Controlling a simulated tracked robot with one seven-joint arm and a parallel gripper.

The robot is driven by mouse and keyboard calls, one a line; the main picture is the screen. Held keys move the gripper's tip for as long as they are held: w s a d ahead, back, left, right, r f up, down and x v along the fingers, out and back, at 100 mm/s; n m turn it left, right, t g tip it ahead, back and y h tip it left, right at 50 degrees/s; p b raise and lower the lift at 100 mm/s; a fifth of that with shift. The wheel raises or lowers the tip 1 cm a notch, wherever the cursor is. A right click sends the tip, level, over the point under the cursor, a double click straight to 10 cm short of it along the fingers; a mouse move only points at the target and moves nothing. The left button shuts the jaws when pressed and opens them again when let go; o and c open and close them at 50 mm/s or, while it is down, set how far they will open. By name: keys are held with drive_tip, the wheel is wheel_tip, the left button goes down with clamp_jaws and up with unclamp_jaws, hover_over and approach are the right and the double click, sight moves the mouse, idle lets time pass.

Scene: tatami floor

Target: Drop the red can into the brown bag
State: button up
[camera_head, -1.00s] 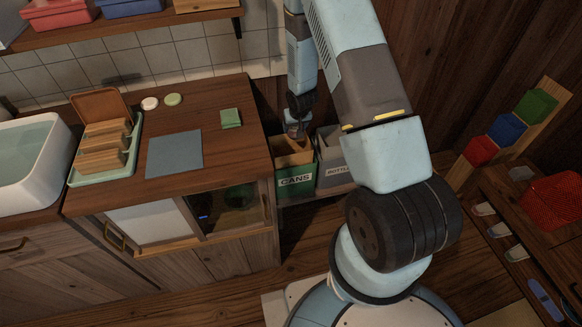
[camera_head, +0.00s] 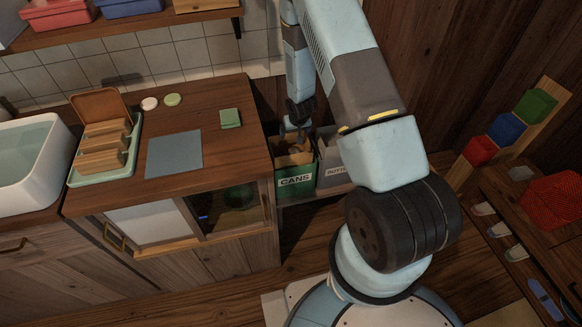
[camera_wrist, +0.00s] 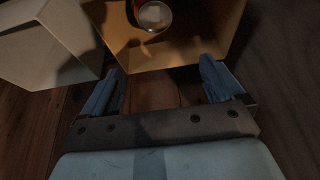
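The can (camera_wrist: 155,16) shows there as a round silver end with a sliver of red side, inside the bag's opening, cut off by the picture's top edge. My gripper (camera_wrist: 161,75) is open, its two blue fingers spread wide with nothing between them, apart from the can. In the head view my gripper (camera_head: 294,137) is at the bag's mouth, partly hiding it; the can cannot be made out there.
A grey bin (camera_head: 335,172) with a partly hidden label stands right of the green bin; a pale box wall (camera_wrist: 45,45) shows at left in the wrist view. The wooden counter (camera_head: 225,155) borders the bins on the left. A wooden wall is behind.

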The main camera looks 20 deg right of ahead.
drive_tip(key=shift+r, duration=0.1)
drive_tip(key=v, duration=1.3)
drive_tip(key=shift+s+r, duration=0.15)
drive_tip(key=shift+r, duration=0.1)
idle(0.3)
